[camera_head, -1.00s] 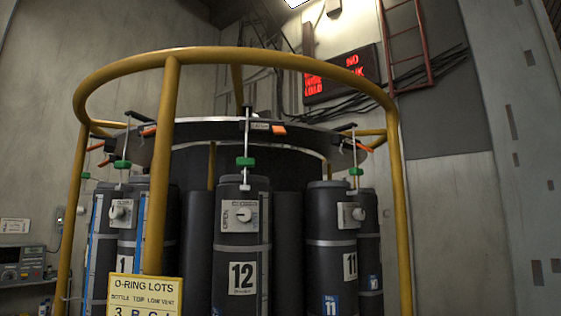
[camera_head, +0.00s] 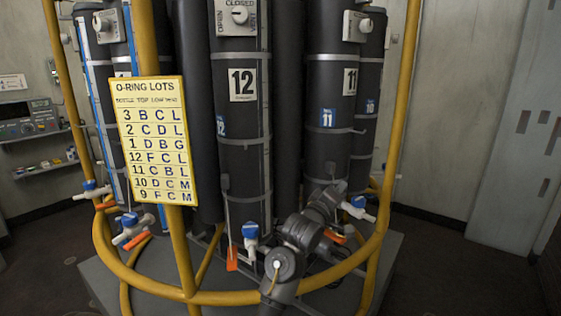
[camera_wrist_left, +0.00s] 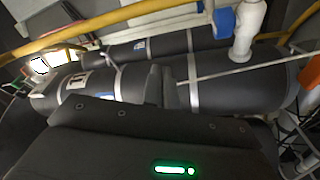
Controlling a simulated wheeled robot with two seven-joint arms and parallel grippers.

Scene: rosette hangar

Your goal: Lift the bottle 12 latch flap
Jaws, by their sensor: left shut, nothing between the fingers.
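Bottle 12 (camera_head: 243,130) is a tall dark grey cylinder, upright in the middle of the head view, with a white "12" label. Its top is out of frame. Near its foot are a white spigot with a blue handle (camera_head: 250,232) and a hanging orange flap (camera_head: 232,259). I cannot tell whether that flap is the latch flap. My left gripper (camera_head: 335,188) is in front of the bottle to the right, numbered 11, with its fingers small and dark. In the left wrist view the shut, empty fingers (camera_wrist_left: 161,85) are in front of a grey bottle (camera_wrist_left: 231,87).
A yellow rail (camera_head: 215,298) runs around the rosette, with an upright post at left and right. A yellow O-ring lots sign (camera_head: 155,138) hangs on the left post. Bottle 11 (camera_head: 328,92) stands to the right of bottle 12. Open floor (camera_head: 455,265) lies at right.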

